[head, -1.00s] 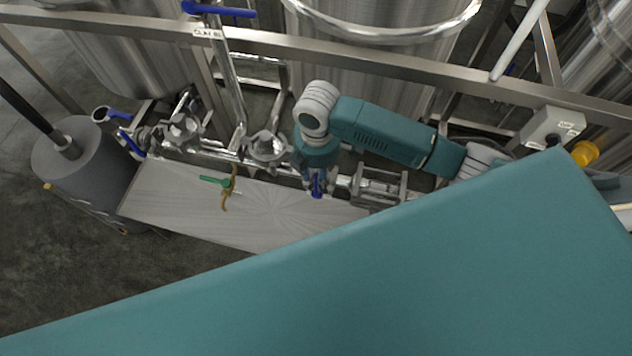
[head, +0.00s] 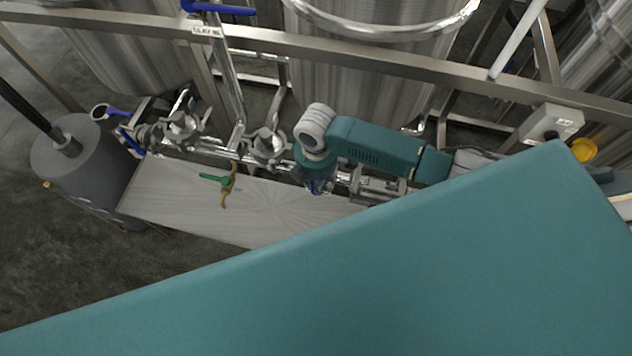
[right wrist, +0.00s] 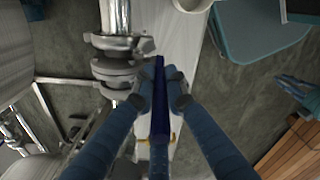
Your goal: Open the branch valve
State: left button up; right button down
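The branch valve's blue lever handle (right wrist: 159,85) stands lengthwise in the middle of the right wrist view. My right gripper (right wrist: 160,91) has one fingertip on each side of it, seemingly touching, so it looks shut on the handle. In the head view my right gripper (head: 317,187) points down at the pipe run above the pale grey surface and mostly hides the handle. The valve's body is hidden there. My left gripper (right wrist: 296,92) seems to show at the right edge of the right wrist view, its blue fingers apart and empty.
A green-handled fitting (head: 214,179) lies left of my right gripper. Steel valve fittings (head: 266,147) sit along the pipe. A steel frame rail (head: 350,58) crosses behind, before large tanks (head: 355,90). A grey cylinder (head: 85,165) stands at far left.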

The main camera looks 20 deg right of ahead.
jog(key=shift+w+a+g+h, duration=0.15)
jog(key=shift+a+g+h, duration=0.15)
jog(key=shift+h, duration=0.1)
jog(key=shift+w+a+g+h, duration=0.25)
jog(key=shift+g+h, duration=0.25)
jog(key=shift+h, duration=0.3)
jog(key=c, duration=1.8)
grip_release()
jog(key=shift+a, duration=0.1)
jog(key=shift+o, duration=0.2)
jog(key=v, duration=1.2)
